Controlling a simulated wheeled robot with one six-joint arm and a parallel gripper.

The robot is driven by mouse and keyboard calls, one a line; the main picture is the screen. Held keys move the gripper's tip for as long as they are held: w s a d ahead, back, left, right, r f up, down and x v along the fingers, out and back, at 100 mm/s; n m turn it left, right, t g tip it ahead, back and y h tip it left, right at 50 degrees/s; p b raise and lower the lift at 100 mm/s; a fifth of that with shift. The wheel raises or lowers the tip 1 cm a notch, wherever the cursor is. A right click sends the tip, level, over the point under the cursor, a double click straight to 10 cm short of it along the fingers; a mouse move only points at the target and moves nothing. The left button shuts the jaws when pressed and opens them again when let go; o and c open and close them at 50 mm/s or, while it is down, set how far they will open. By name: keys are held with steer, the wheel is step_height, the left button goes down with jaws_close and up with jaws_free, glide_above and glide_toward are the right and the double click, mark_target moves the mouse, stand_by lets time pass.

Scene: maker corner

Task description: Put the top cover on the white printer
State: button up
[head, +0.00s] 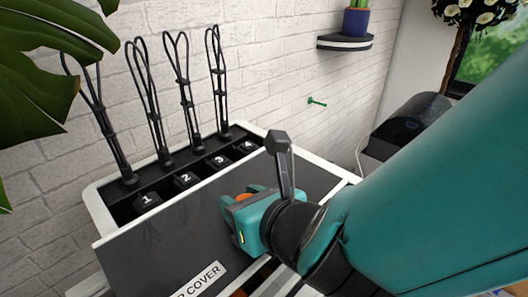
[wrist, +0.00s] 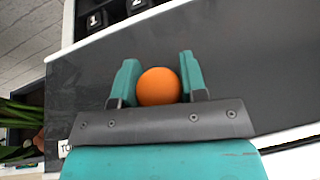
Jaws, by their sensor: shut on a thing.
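The top cover (head: 180,235) is a dark grey panel with a white label, partly cut off, reading "R COVER". It lies across the front part of the white printer (head: 97,210) in the head view, its left corner reaching past the printer's rim. The rear strip with numbered black blocks is uncovered. I cannot tell whether the cover touches the printer. My gripper (wrist: 158,80) is shut on the cover's orange round knob (wrist: 158,90), between its two teal fingers. The knob is mostly hidden in the head view. The cover (wrist: 255,60) fills much of the wrist view.
Several black looped stalks (head: 150,100) rise along the printer's back edge by the brick wall. Plant leaves (head: 45,50) hang at the upper left. A wall shelf (head: 345,42) holds a blue pot (head: 356,21). A dark machine (head: 410,122) stands at the right.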

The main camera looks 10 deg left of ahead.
steer(key=shift+f, duration=0.4)
steer(key=shift+f, duration=0.1)
steer(key=o, duration=1.1)
steer(key=shift+f, duration=0.1)
